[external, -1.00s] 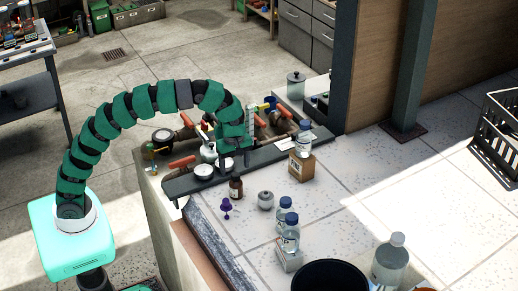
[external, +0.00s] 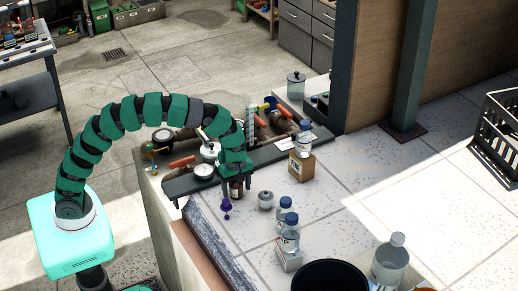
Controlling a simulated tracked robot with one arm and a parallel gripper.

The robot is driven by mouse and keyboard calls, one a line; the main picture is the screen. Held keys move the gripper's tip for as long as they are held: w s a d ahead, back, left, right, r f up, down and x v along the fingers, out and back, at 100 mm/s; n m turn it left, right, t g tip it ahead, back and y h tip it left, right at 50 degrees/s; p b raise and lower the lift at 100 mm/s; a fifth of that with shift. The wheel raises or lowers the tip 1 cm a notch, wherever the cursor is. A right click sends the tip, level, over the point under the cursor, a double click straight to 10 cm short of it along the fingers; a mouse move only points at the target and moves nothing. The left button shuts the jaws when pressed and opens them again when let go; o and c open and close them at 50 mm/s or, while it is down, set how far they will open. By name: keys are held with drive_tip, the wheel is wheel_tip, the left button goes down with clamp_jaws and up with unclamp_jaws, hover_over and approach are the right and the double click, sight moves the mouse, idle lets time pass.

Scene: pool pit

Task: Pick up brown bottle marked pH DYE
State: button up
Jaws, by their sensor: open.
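The brown bottle (external: 236,190) stands upright on the pale tiled ledge, beside the dark shelf bar. Its label is too small to read. My gripper (external: 236,182) points down at the bottle, with its fingers around or just in front of the bottle's upper part; I cannot tell which. The fingers are apart, and they and the gripper body hide the bottle's cap. My arm arches over from the left.
A purple stemmed item (external: 226,207) stands close in front of the bottle. A small grey round jar (external: 266,200) is to the right. Clear bottles with blue caps (external: 289,236) stand nearby, one on a cardboard box (external: 302,167). Pipes with red handles (external: 182,162) lie behind.

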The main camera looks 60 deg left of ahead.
drive_tip(key=c, duration=1.1)
drive_tip(key=shift+r, duration=0.2)
